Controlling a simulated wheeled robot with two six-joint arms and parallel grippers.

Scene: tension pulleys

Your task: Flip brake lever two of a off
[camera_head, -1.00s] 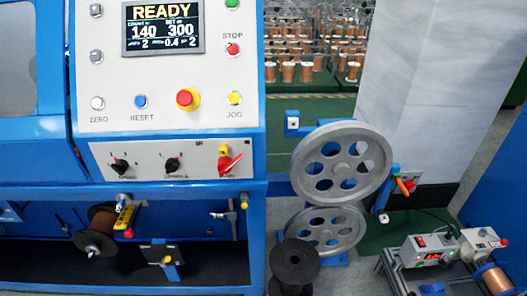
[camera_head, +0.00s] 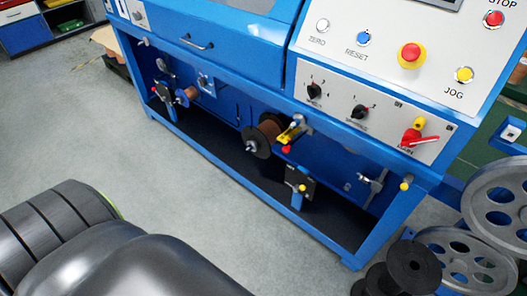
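A blue machine frame (camera_head: 215,150) runs across the view, with an open lower bay. In that bay a copper-wound spool with black flanges (camera_head: 262,136) sits on a shaft. Just right of it is a yellow lever (camera_head: 291,134) with a red knob below. Lower down is a black plate with a small yellow knob (camera_head: 302,187), and a grey fitting with another yellow knob (camera_head: 404,187) is farther right. I cannot tell which of these is brake lever two, and no label for it is readable. Neither of my grippers is in view.
A sloped control panel (camera_head: 385,72) with buttons and a red switch handle (camera_head: 416,138) stands above the bay. Grey pulley wheels (camera_head: 497,207) and black spools (camera_head: 411,266) are at the lower right. Grey floor (camera_head: 150,150) is open in front. A dark rounded body fills the lower left.

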